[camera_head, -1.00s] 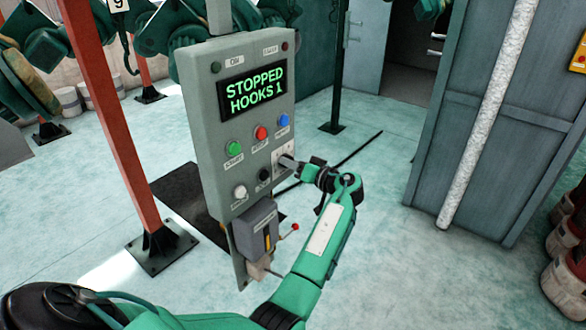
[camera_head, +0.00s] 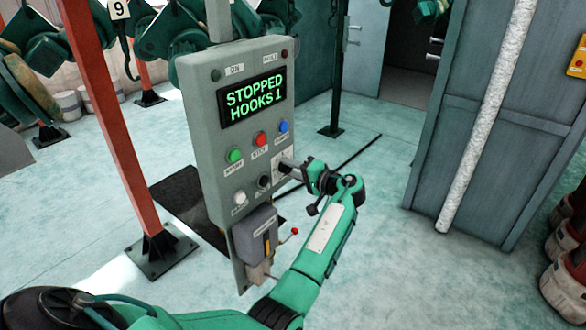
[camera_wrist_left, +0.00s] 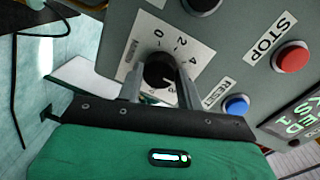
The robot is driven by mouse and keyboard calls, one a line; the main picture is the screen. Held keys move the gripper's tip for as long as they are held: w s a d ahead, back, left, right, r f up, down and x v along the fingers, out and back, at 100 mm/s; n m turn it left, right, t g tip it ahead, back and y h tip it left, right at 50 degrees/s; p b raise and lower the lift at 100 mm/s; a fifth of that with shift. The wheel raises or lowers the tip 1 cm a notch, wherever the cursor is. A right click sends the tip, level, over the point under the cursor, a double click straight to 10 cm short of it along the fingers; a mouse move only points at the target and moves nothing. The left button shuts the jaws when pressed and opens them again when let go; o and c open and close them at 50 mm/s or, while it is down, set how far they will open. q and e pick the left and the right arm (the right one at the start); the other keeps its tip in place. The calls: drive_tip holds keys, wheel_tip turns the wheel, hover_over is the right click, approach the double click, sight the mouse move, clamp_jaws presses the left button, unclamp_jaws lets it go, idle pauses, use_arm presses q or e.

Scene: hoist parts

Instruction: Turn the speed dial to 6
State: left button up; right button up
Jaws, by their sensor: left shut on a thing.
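The grey control box (camera_head: 210,120) carries a green display (camera_head: 252,98) reading "STOPPED HOOKS 1". The speed dial is a black round knob (camera_wrist_left: 159,70) on a white scale plate (camera_wrist_left: 140,45) in the left wrist view. The figures 0, 2 and 4 show on the plate. The rest of the scale is largely hidden by the fingers, and the exact setting cannot be read. My left gripper (camera_wrist_left: 160,80) is shut on the knob, one finger on each side. In the head view my left gripper (camera_head: 288,164) reaches the box's lower right face and covers the dial. My right gripper is out of view.
A green button (camera_head: 235,155), red stop button (camera_head: 260,139) and blue button (camera_head: 284,126) sit above the dial. A white button (camera_head: 240,198) and black knob (camera_head: 264,180) are left of it. A red-tipped lever (camera_head: 294,231) sticks out below, near my forearm.

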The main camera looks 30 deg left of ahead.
use_arm(q)
drive_tip(key=shift+r, duration=0.15)
idle(0.3)
drive_tip(key=o, duration=0.7)
drive_tip(key=shift+c, duration=0.2)
drive_tip(key=o, duration=0.3)
drive_tip(key=d+b, duration=0.1)
drive_tip(key=d, duration=0.3)
drive_tip(key=d+b, duration=0.2)
drive_tip(key=d, duration=0.3)
drive_tip(key=s+d+r+b, duration=0.1)
drive_tip(key=d+b, duration=0.1)
drive_tip(key=d, duration=0.2)
drive_tip(key=shift+s+d, duration=0.1)
drive_tip(key=shift+d, duration=0.25)
